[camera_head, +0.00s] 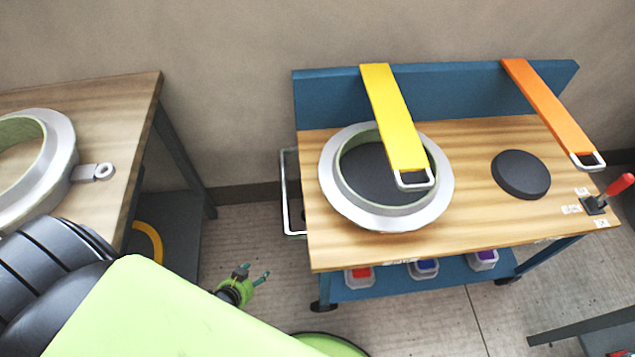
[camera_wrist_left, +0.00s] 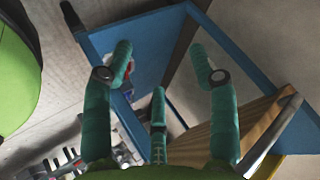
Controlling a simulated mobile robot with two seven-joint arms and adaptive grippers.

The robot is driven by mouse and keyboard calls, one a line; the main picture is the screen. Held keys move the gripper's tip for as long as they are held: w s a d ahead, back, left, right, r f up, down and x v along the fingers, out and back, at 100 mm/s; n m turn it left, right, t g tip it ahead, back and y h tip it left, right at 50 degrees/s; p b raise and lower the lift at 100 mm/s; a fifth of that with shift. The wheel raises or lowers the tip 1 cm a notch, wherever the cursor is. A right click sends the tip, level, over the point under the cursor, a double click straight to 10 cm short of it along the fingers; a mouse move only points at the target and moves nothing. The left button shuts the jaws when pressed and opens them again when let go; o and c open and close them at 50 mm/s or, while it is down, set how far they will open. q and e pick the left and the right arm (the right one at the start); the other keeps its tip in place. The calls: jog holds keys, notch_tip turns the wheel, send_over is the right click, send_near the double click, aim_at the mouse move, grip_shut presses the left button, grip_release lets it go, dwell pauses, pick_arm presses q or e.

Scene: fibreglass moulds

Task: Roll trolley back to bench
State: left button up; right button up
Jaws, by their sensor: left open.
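The trolley (camera_head: 480,215) stands at the right in the head view, with a wooden top, a blue back panel and lower shelf, and dark castors. A silver bar handle (camera_head: 290,195) is on its left end. The bench (camera_head: 135,105) with a wooden top stands at the far left, with a floor gap between the two. My left gripper (camera_head: 252,275) is open and empty, low in front of that gap and apart from the handle. In the left wrist view my open teal fingers (camera_wrist_left: 163,62) face the trolley's blue frame (camera_wrist_left: 130,35). A silver bar shows at the right (camera_wrist_left: 272,137).
Another ring mould (camera_head: 62,160) lies on the bench. A dark table edge (camera_head: 590,325) is at the lower right.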

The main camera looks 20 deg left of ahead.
pick_arm(q)
jog(key=w+a+r+m+t+b, duration=0.1)
jog(key=w+a+m+t+b, duration=0.25)
jog(key=w+b, duration=0.35)
pick_arm(e)
jog(key=w+a+f+b, duration=0.1)
jog(key=w+f+b, duration=0.1)
jog(key=w+b, duration=0.4)
pick_arm(q)
jog(key=m+t+h+b, duration=0.4)
jog(key=m+h+b, duration=0.7)
jog(key=m, duration=0.5)
send_near(285, 193)
jog(key=w+d+f+h+p, duration=0.1)
jog(key=w+f+p, duration=0.1)
jog(key=w, duration=0.2)
jog(key=shift+n, duration=0.35)
jog(key=x, duration=0.6)
jog(key=shift+w+d+r, duration=0.15)
jog(key=shift+w+d, duration=0.1)
jog(key=shift+t, duration=0.25)
pick_arm(e)
jog(key=shift+t, duration=0.8)
jog(key=r, duration=0.1)
jog(key=w+r, duration=0.1)
jog(key=r, duration=0.1)
jog(key=w+r, duration=0.1)
jog(key=r, duration=0.1)
jog(key=shift+w+r, duration=0.15)
jog(key=shift+w, duration=0.1)
